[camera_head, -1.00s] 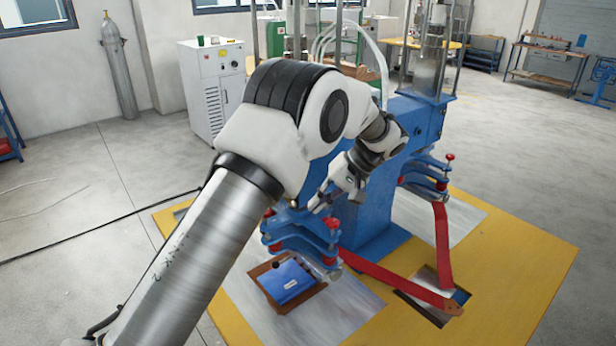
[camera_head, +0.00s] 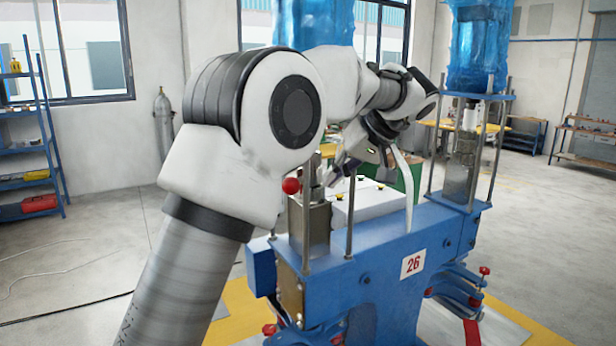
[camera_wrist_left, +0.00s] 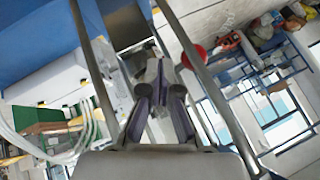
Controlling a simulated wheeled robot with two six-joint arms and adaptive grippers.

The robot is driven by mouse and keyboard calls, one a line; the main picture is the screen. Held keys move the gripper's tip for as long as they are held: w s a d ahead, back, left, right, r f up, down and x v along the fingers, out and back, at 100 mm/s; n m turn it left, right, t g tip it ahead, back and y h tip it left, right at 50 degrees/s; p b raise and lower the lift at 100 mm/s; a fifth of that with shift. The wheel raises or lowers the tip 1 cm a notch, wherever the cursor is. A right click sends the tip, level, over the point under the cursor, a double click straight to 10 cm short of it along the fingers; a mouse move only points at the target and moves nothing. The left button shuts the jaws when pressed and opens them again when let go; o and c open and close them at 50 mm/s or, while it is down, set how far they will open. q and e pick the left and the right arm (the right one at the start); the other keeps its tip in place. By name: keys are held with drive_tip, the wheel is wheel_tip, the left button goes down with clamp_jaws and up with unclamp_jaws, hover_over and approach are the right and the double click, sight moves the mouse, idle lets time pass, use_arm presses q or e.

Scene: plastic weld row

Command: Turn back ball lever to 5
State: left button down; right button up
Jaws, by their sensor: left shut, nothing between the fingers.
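A red ball (camera_head: 291,186), the knob of a ball lever, shows beside the metal block and upright rods at the near end of the blue machine (camera_head: 385,262). It also shows in the left wrist view (camera_wrist_left: 193,56), just right of the fingertips, partly behind a rod. Its scale and numbers cannot be read. My left gripper (camera_head: 338,176) is shut and empty, pointing down and left close to the block, right of the ball. The fingers (camera_wrist_left: 160,72) lie between two rods in the wrist view. Contact with the ball cannot be made out. My right gripper is not in view.
Upright rods (camera_head: 350,215) stand close around the left gripper. A white cabinet (camera_head: 362,204) with yellow knobs is behind the machine. Blue wrapped cylinders (camera_head: 480,45) sit above. A blue shelf (camera_head: 35,140) stands far left. Open floor lies left of the machine.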

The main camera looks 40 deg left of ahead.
sight(308, 183)
use_arm(q)
drive_tip(key=shift+m, duration=0.4)
drive_tip(key=a, duration=0.1)
drive_tip(key=s+a+f, duration=0.1)
drive_tip(key=a, duration=0.1)
drive_tip(key=s+a+f, duration=0.1)
drive_tip(key=a, duration=0.1)
drive_tip(key=shift+f, duration=0.1)
drive_tip(key=shift+r+p, duration=0.2)
drive_tip(key=shift+p, duration=0.15)
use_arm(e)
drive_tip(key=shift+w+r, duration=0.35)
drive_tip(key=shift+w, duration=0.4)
use_arm(q)
drive_tip(key=shift+w+d, duration=0.15)
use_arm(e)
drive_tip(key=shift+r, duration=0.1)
